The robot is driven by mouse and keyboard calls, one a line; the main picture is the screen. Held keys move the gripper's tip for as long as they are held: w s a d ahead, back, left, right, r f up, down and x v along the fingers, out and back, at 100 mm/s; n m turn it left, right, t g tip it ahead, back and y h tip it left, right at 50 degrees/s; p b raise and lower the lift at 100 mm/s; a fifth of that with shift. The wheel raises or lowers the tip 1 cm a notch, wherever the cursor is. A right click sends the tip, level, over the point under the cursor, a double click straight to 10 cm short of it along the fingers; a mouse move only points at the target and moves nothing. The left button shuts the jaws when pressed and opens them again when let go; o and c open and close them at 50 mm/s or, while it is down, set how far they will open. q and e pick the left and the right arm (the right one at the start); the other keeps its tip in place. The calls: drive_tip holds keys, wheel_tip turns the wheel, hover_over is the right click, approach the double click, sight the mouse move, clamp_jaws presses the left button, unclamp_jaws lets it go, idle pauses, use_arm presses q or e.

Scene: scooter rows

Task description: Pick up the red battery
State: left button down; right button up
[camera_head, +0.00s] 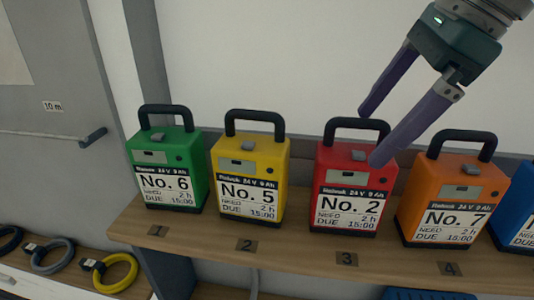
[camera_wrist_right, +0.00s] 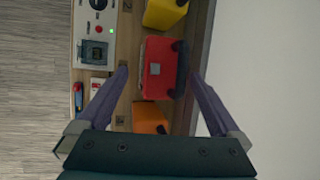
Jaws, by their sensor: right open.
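The red battery (camera_head: 350,184), labelled No. 2, stands upright on the wooden shelf (camera_head: 195,238) above the number 3 tag. It has a black handle on top. My right gripper (camera_head: 370,137) is open, with its two purple fingers pointing down in front of and above the red battery. One finger overlaps the battery's upper right corner in the head view. In the right wrist view the red battery (camera_wrist_right: 162,68) lies ahead, between the lines of the open fingers (camera_wrist_right: 157,75). Nothing is held. My left gripper is not in view.
A yellow battery (camera_head: 248,182) stands left of the red one, a green battery (camera_head: 168,178) further left. An orange battery (camera_head: 452,200) is close on its right, with a blue one (camera_head: 517,210) beyond. A wall rises behind. Coiled cables (camera_head: 115,272) lie lower left.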

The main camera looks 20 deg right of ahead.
sight(345, 152)
drive_tip(key=b+x, duration=0.2)
drive_tip(key=x, duration=0.4)
drive_tip(key=shift+w+a+f, duration=0.1)
drive_tip(key=shift+w+a, duration=0.05)
drive_tip(key=shift+w, duration=0.15)
clamp_jaws()
drive_tip(key=shift+r, duration=0.2)
idle(0.5)
